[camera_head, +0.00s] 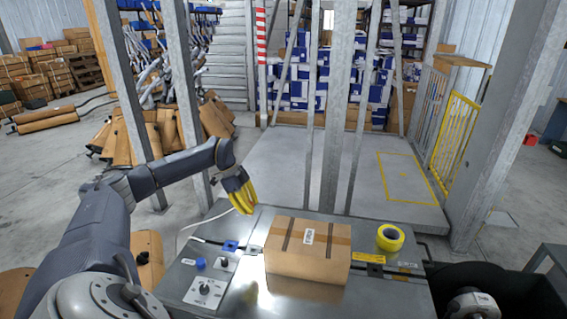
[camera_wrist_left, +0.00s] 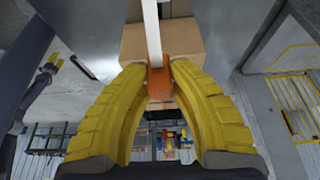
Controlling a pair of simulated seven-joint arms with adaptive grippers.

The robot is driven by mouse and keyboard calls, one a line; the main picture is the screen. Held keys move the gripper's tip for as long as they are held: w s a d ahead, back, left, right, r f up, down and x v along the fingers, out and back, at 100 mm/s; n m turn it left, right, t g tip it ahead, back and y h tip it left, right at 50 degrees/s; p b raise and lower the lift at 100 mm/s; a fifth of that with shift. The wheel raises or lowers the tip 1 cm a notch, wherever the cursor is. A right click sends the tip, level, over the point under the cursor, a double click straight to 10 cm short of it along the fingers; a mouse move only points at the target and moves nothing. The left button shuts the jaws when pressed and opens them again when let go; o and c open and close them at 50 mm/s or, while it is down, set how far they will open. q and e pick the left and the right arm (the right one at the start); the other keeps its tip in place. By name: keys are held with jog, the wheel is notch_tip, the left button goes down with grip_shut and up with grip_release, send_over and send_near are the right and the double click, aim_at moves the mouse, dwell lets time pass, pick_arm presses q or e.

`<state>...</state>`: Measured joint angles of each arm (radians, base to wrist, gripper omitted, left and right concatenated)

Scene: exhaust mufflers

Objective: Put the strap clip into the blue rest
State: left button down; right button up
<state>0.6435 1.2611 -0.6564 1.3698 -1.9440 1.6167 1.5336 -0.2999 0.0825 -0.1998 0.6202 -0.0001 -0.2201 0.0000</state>
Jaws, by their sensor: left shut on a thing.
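My left gripper (camera_head: 246,206) has yellow fingers and is above the back edge of the metal table, behind and left of the cardboard box. In the left wrist view the fingertips (camera_wrist_left: 160,72) are shut on an orange piece, the strap clip (camera_wrist_left: 160,82). A white strap (camera_wrist_left: 152,30) runs from the clip to the top of that view. In the head view the fingers hide the clip. My right gripper is not in view.
The cardboard box (camera_head: 308,251) stands mid-table, with yellow tape (camera_head: 390,238) to its right. A blue knob (camera_head: 200,263) and a switch plate (camera_head: 206,289) are at the table's left. A white cord (camera_head: 190,225) curves beside the table's left edge. A steel post (camera_head: 338,120) rises behind.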

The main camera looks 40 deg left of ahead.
pick_arm(q)
jog(key=shift+s+f+n, duration=0.15)
jog(key=shift+s+n, duration=0.2)
jog(key=shift+n, duration=0.25)
jog(key=d+r, duration=0.3)
jog(key=d, duration=1.7)
jog(key=s+d+r, duration=0.1)
jog(key=d+r, duration=0.3)
jog(key=d, duration=1.7)
jog(key=shift+s, duration=0.25)
jog(key=shift+r, duration=0.15)
jog(key=d+r+m+g, duration=0.2)
jog(key=d+r+m, duration=0.6)
jog(key=d, duration=0.6)
jog(key=shift+r+g+h, duration=0.25)
jog(key=shift+g+h, duration=0.05)
jog(key=shift+h, duration=0.1)
